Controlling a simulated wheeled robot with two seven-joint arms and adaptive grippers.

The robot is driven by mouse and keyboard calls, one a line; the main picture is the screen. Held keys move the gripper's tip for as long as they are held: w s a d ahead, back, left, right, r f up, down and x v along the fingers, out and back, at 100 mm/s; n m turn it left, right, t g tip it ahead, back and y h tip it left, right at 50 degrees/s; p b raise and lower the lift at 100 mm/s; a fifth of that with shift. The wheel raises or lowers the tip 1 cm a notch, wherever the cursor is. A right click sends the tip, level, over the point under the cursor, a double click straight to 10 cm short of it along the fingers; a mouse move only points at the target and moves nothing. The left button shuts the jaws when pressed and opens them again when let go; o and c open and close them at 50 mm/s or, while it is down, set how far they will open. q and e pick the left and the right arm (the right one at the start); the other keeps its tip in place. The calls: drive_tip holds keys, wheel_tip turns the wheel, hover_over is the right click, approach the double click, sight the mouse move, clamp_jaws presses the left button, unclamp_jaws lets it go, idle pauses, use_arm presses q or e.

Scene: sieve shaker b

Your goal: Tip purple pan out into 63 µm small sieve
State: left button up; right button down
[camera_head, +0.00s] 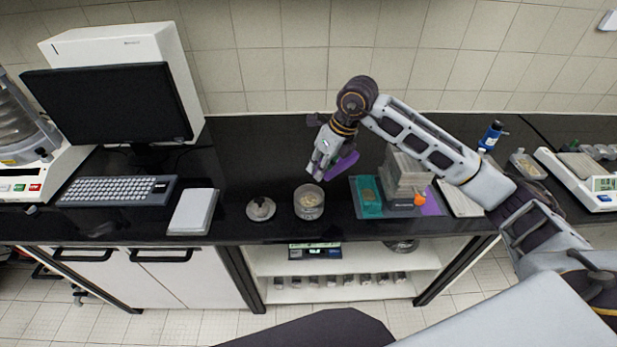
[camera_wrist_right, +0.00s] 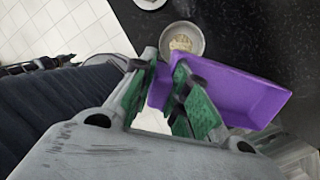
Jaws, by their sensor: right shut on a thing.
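My right gripper (camera_head: 322,168) is shut on the purple pan (camera_head: 343,164) and holds it above the counter, just behind and to the right of the small sieve. The pan is tilted. In the right wrist view the purple pan (camera_wrist_right: 235,92) sticks out to the right from between the green-padded fingers (camera_wrist_right: 165,92); no contents show in it. The small round metal sieve (camera_head: 309,203) stands on the counter with pale grainy material inside; it also shows in the right wrist view (camera_wrist_right: 182,40). Its size label cannot be read. My left gripper is not in view.
A small round lid-like part (camera_head: 261,208) lies left of the sieve. To the right are a teal tray (camera_head: 367,197), a stacked block (camera_head: 404,174) and a purple mat (camera_head: 431,204). Keyboard (camera_head: 118,190), monitor (camera_head: 108,104) and white pad (camera_head: 193,211) are left. The black counter (camera_head: 245,165) behind is clear.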

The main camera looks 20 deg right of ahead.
drive_tip(key=shift+r+g+h, duration=0.2)
drive_tip(key=shift+h, duration=0.45)
drive_tip(key=shift+r+g+h, duration=0.15)
drive_tip(key=shift+g+h, duration=0.05)
drive_tip(key=shift+h, duration=0.45)
